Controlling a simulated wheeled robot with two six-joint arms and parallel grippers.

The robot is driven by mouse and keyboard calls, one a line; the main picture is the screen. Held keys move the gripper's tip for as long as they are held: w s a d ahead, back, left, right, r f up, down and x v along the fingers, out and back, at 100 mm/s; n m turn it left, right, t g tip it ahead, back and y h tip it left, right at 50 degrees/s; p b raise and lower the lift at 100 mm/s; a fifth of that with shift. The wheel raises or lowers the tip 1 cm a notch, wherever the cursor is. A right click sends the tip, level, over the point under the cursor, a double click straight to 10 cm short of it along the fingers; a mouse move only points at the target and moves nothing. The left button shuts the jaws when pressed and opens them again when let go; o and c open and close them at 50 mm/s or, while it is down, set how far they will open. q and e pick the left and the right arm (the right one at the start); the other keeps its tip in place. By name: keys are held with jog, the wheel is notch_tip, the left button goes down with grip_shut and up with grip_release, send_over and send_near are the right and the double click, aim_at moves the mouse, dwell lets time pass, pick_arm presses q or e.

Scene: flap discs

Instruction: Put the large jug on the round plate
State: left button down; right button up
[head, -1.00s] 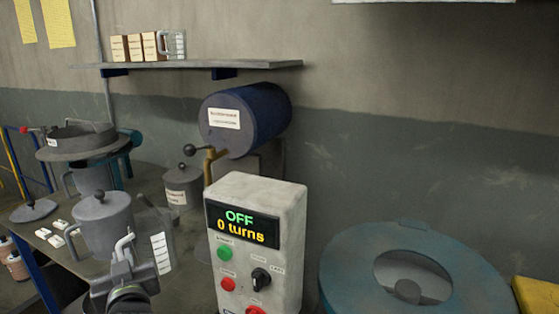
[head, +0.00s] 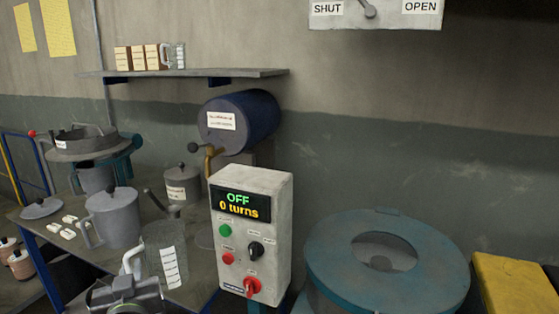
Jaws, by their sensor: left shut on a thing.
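The large jug (head: 168,240) is clear, with a white graduated label, and stands upright in the picture at the front of the grey table. My left gripper (head: 133,278) is shut on its pale handle (head: 131,256), on the jug's left side. Whether the jug's base touches the table is hard to tell. A flat round grey shape (head: 203,237), probably the round plate, lies right of the jug and is partly hidden by the control box. My right gripper is not in view.
A grey lidded pot (head: 115,215) stands close behind the jug. The control box (head: 250,235), reading OFF and 0 turns, stands to the right. A smaller lidded pot (head: 182,187) and blue drum (head: 240,118) are behind. A teal round bin (head: 330,262) is at right.

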aim_at(164, 258)
pick_arm(q)
jog(key=s+d+r+m+h, duration=0.1)
jog(key=d+r+h, duration=0.1)
jog(key=d, duration=0.1)
jog(key=s+d+r+m+t+h+p, duration=0.1)
jog(key=d+r+m+h, duration=0.1)
jog(key=d, duration=0.1)
jog(key=s+d+r+m+h+p, duration=0.1)
jog(key=d+r+h, duration=0.1)
jog(key=d+h, duration=0.1)
jog(key=shift+d+r+m, duration=0.1)
jog(key=shift+r+m, duration=0.2)
